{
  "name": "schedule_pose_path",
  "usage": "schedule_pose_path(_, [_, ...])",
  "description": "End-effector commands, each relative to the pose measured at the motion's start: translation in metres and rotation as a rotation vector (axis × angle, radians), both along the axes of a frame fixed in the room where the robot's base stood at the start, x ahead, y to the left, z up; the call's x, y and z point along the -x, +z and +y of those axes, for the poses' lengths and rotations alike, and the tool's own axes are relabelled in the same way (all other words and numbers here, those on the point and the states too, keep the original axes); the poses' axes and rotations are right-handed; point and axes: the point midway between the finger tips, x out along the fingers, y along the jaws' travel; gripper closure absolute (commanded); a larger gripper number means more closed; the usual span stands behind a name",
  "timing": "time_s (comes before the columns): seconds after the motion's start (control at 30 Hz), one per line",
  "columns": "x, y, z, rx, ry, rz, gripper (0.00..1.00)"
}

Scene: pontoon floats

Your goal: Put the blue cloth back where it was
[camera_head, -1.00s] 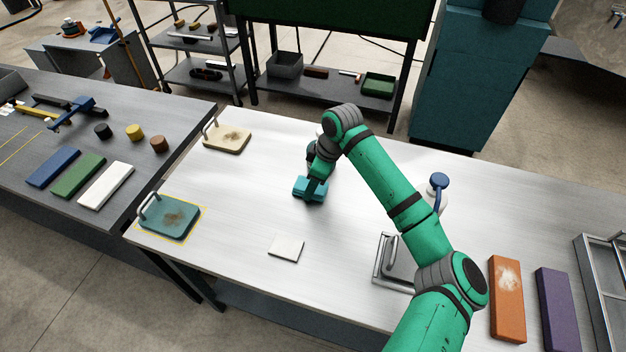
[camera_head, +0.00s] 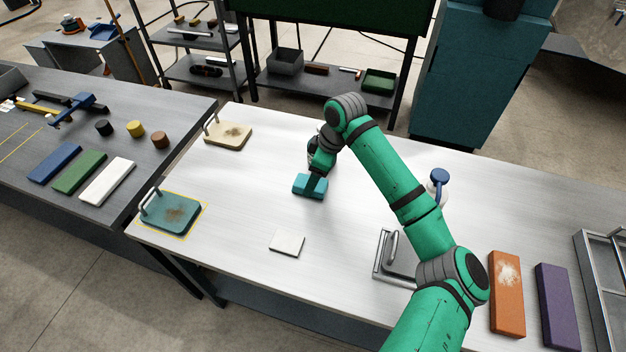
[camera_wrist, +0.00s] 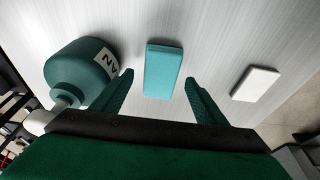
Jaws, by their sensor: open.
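The blue cloth (camera_head: 309,188), a folded light-blue block, lies on the pale worktop left of the middle. In the wrist view the cloth (camera_wrist: 163,72) shows whole, between and beyond the fingertips. My gripper (camera_wrist: 158,82) is open, with bare table between each finger and the cloth. In the head view my gripper (camera_head: 316,178) is at the cloth; its fingers are hard to make out there. A teal plate with a handle (camera_head: 168,212) and a brown stain sits at the left edge, inside a yellow outline.
A teal bottle (camera_wrist: 82,72) stands close left of my gripper in the wrist view. A white cloth (camera_head: 287,243) lies nearer the front. A beige handled plate (camera_head: 228,136) is at the back left. Orange (camera_head: 506,290) and purple (camera_head: 556,305) blocks lie right. The middle left is clear.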

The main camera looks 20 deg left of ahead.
Motion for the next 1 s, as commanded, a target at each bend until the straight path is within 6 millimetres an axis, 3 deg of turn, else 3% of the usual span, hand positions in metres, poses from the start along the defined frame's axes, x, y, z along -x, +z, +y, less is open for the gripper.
schedule_pose_path(0.3, [-0.002,0.062,-0.017,0.0,0.001,-0.001,0.34])
schedule_pose_path(0.5, [-0.003,0.087,-0.024,-0.001,0.0,-0.002,0.34])
schedule_pose_path(1.0, [-0.003,0.095,-0.026,0.0,0.0,0.0,0.34])
